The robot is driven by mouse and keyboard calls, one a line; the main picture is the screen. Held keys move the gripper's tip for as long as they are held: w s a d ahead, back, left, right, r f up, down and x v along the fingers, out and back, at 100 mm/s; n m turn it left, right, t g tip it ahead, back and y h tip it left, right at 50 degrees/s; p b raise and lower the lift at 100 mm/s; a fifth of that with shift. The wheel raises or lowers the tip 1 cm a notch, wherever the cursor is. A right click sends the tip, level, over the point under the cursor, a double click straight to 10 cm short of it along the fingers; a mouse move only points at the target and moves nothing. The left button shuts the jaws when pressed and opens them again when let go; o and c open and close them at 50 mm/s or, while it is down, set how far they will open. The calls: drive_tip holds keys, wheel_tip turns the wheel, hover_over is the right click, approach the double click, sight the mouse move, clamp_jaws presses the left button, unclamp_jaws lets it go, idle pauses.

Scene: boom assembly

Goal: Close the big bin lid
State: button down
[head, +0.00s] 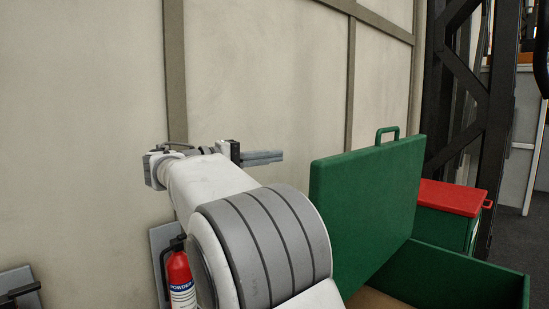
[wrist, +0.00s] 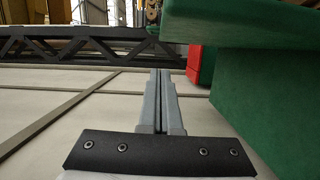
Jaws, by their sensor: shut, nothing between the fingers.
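The big green bin (head: 455,278) stands at the lower right in the head view. Its green lid (head: 365,200) is open and raised upright, with a loop handle (head: 387,134) on its top edge. My gripper (head: 280,156) is shut and empty, to the left of the lid near its upper edge and pointing right. In the wrist view the shut fingers (wrist: 161,75) point away from the camera, and the green lid (wrist: 255,90) fills the right side, apart from the fingers. My arm hides the bin's left part.
A smaller green bin with a red lid (head: 452,197) stands behind the big bin. A fire extinguisher (head: 180,278) is at the wall, lower left. A pale panelled wall (head: 265,70) lies behind my arm. A black steel truss (head: 465,110) stands at the right.

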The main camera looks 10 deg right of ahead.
drive_tip(key=s+d+p, duration=0.1)
drive_tip(key=d, duration=0.8)
drive_tip(key=shift+s, duration=0.25)
drive_tip(key=shift+f, duration=0.15)
